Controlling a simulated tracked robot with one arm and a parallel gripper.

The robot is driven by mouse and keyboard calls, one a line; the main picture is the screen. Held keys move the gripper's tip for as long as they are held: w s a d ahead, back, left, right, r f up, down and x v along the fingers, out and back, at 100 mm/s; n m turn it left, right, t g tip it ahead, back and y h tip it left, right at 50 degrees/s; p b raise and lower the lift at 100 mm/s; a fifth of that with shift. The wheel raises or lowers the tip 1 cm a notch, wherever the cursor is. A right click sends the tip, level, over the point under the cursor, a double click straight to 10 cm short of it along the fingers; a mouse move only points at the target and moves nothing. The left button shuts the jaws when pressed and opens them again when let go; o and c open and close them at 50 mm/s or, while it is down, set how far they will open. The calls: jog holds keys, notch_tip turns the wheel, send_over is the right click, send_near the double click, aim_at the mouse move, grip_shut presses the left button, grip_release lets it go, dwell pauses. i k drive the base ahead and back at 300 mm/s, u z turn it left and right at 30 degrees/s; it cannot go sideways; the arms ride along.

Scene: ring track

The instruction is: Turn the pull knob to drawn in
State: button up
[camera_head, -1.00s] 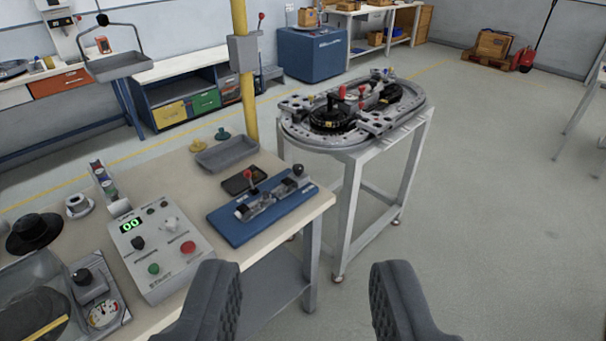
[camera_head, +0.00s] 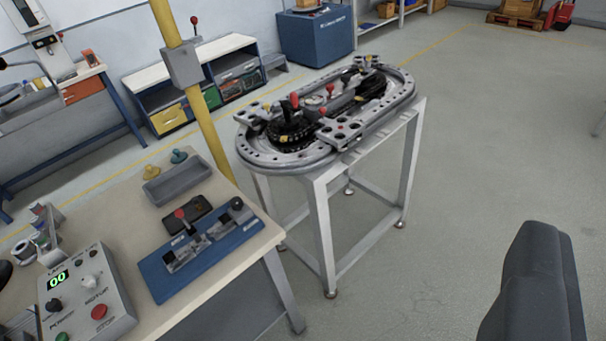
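One dark grey finger of my gripper (camera_head: 540,280) shows at the lower right, over bare floor. The other finger is out of frame, so the opening between them is hidden. The visible finger touches nothing. The ring track (camera_head: 350,145) is a grey oval on a white-legged stand, up and left of the finger and well apart from it. It carries dark round mechanisms and red-topped knobs, one at the left (camera_head: 294,98) and one further right (camera_head: 331,88). I cannot tell which part is the pull knob or how it is set.
A bench at the left holds a blue fixture (camera_head: 212,245) with a red-topped lever, a control box (camera_head: 85,300) reading 00, and a grey tray (camera_head: 178,182). A yellow post (camera_head: 208,130) stands behind the bench. The floor right of the stand is clear.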

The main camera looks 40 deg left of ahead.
aim_at(236, 203)
jog(key=u, duration=0.15)
jog(key=i, duration=1.35)
jog(key=u, duration=0.7)
